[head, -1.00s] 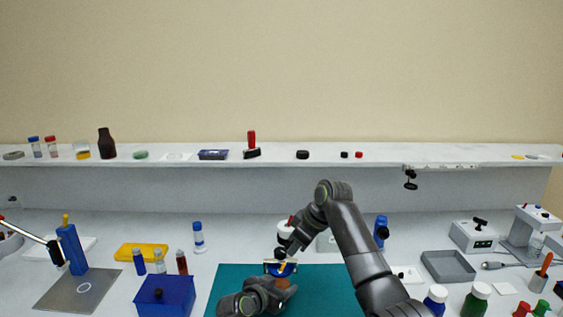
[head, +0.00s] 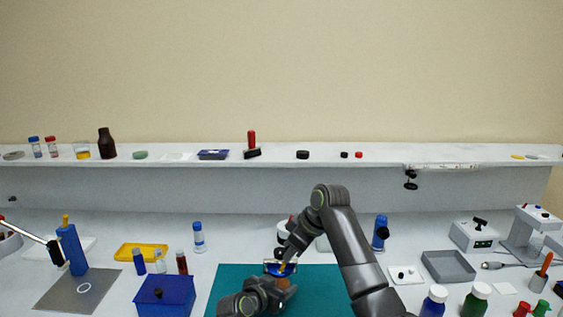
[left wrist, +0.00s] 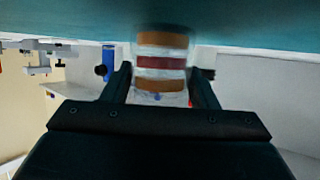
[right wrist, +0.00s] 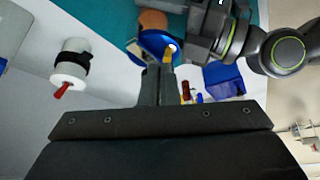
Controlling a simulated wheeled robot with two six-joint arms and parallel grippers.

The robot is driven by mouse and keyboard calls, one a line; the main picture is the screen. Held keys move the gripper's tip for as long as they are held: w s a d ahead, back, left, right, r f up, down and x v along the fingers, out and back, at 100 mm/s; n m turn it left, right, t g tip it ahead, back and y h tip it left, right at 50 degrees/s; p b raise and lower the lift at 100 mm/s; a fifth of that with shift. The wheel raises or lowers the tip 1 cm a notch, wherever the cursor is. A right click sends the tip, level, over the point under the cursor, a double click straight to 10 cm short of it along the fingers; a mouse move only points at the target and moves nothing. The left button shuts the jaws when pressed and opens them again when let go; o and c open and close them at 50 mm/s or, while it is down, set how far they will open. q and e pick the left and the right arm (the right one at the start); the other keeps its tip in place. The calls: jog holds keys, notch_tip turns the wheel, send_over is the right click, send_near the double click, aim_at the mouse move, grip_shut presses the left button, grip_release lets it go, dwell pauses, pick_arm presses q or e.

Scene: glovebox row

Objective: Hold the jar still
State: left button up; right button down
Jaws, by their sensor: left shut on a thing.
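The jar (left wrist: 162,63), with orange and red bands, is between the fingers of my left gripper (left wrist: 160,88) in the left wrist view. That gripper (head: 268,291) is shut on it above the teal mat (head: 325,285). In the head view the jar is mostly hidden by my arms; a blue rim (head: 272,270) shows. In the right wrist view the blue top (right wrist: 150,42) has a small yellow piece (right wrist: 168,54) at it. My right gripper (right wrist: 160,70) is just above, its fingers close together at the yellow piece. Whether they grip it is unclear.
A blue box (head: 165,296) stands left of the mat, with a yellow tray (head: 140,253) and small vials behind it. Blue- and green-bodied bottles (head: 475,302) stand at the front right, near a grey tray (head: 448,267). A white container with a red tip (right wrist: 70,68) is near my right gripper.

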pick_arm(q)
jog(key=shift+d, duration=0.15)
pick_arm(e)
jog(key=shift+s, duration=0.15)
notch_tip(320, 180, up, 6)
jog(key=shift+d, duration=0.25)
jog(key=shift+s, duration=0.1)
dwell(0.6)
pick_arm(q)
jog(key=o, duration=1.3)
